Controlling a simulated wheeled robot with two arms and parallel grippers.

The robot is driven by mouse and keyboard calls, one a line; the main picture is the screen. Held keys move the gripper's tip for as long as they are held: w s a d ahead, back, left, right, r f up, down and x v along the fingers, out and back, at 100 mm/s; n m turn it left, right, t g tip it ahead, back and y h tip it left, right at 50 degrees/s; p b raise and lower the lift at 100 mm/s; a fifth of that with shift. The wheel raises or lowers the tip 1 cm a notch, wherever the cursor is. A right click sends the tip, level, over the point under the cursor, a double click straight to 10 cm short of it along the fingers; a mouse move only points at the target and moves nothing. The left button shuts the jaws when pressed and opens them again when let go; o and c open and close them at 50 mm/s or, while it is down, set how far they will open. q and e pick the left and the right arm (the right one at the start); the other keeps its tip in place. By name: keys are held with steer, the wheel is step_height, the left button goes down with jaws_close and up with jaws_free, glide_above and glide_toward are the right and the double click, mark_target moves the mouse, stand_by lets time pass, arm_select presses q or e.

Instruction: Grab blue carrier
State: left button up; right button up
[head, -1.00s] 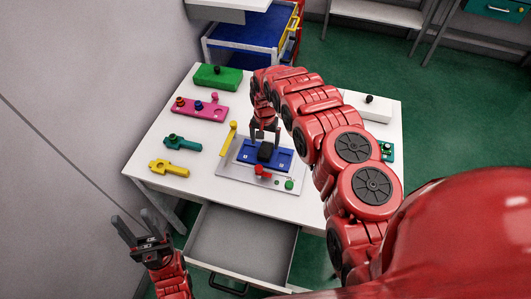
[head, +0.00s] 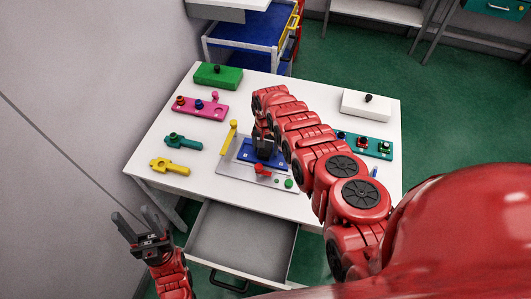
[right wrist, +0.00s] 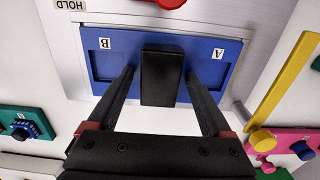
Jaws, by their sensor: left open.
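The blue carrier (head: 282,160) lies on a grey fixture plate (head: 229,162) on the white table. In the right wrist view the carrier (right wrist: 213,73) has labels A and B and a black block-shaped handle (right wrist: 162,85) in its middle. My right gripper (head: 264,151) is down at the handle. In the right wrist view its open fingers (right wrist: 160,74) stand on both sides of the handle, with a narrow gap visible at each side. My left gripper (head: 137,220) is open and empty, off the table's front left.
A yellow lever (head: 229,137) and a red knob (head: 263,170) sit on the fixture. Green (head: 217,75), pink (head: 200,106), teal (head: 183,142) and yellow (head: 169,166) parts lie left. A white block (head: 367,104) is at right. An open drawer (head: 240,243) juts out in front.

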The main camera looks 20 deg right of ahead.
jaws_close()
steer(key=shift+r, duration=0.15)
stand_by(0.4)
